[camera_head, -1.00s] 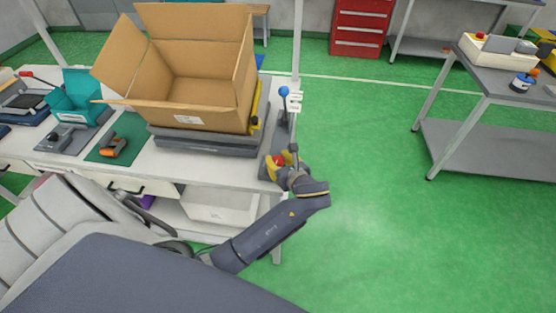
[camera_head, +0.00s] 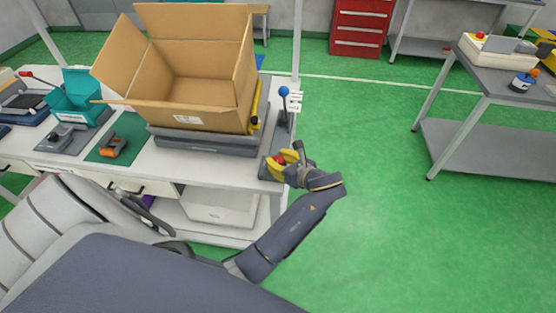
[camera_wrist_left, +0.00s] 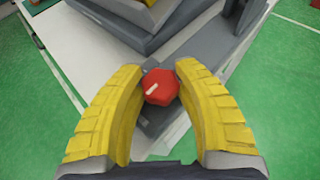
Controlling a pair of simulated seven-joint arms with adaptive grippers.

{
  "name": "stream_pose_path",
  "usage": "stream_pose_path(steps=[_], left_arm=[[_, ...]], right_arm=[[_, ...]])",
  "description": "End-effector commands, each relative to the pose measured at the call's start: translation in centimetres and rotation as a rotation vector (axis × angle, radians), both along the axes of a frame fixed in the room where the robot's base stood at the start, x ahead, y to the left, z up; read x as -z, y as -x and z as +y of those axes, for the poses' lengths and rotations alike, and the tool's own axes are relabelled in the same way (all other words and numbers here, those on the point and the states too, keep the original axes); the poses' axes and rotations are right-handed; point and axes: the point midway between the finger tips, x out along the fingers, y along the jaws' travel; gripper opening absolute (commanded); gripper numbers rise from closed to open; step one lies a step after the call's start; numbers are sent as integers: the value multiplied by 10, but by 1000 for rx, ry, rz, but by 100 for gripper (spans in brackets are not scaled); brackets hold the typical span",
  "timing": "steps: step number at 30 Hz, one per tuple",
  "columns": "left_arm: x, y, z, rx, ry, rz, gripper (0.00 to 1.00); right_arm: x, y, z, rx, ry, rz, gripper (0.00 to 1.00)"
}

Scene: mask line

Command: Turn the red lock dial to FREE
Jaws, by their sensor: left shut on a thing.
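The red lock dial (camera_wrist_left: 160,87) sits on a grey plate at the table's right corner. A pale pointer mark on it runs at a slant in the left wrist view. In the head view the dial (camera_head: 281,160) shows as a small red spot, partly covered by my gripper. My left gripper (camera_wrist_left: 158,88), with yellow fingers, is shut on the dial, one finger on each side; it also shows in the head view (camera_head: 277,163). No FREE lettering is readable. My right gripper is not in view.
A large open cardboard box (camera_head: 200,95) stands on a grey platform (camera_head: 200,147) left of the dial. A blue-knobbed lever (camera_head: 284,92) with a white label stands behind the dial. Open green floor lies to the right.

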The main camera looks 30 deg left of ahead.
Motion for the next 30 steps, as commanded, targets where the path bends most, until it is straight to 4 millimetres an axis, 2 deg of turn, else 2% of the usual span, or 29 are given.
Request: stream_pose_path(steps=[1,2,7,17,20,30], left_arm=[[-6,-1,3,-5,-8,-11,3],[-6,-1,3,-5,-8,-11,37],[-4,-1,2,-3,-5,-7,57],[-6,-1,1,-1,-1,-5,57],[-15,-1,0,-1,0,-8,57],[-69,-1,1,-3,-1,-10,57]], right_arm=[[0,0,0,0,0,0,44],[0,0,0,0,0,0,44],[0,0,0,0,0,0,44],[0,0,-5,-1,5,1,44],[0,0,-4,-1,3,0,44],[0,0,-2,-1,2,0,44]])
